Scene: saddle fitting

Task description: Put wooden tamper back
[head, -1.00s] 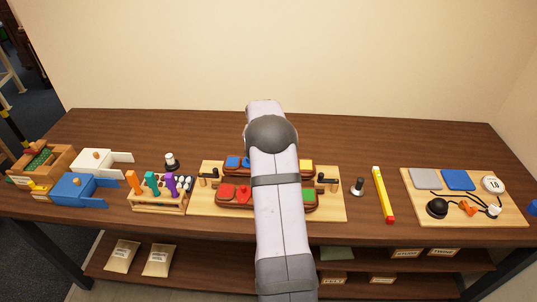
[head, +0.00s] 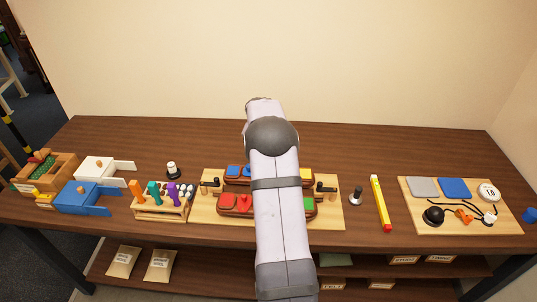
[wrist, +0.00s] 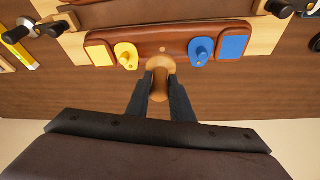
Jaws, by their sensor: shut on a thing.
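The wooden tamper (wrist: 159,64) shows in the wrist view as a pale tan piece with a round end and a narrower handle. My gripper (wrist: 160,90) is shut on its handle, one dark finger on each side. The tamper's round end lies at the edge of the brown leather saddle panel (wrist: 172,30); I cannot tell whether they touch. In the head view my arm hides the gripper and the tamper.
The wooden board (head: 335,217) carries the two brown saddle panels with coloured pads and black-handled clamps. A tool rack (head: 163,213) stands to its left, a yellow level (head: 380,203) to its right. The table (head: 390,145) is clear behind.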

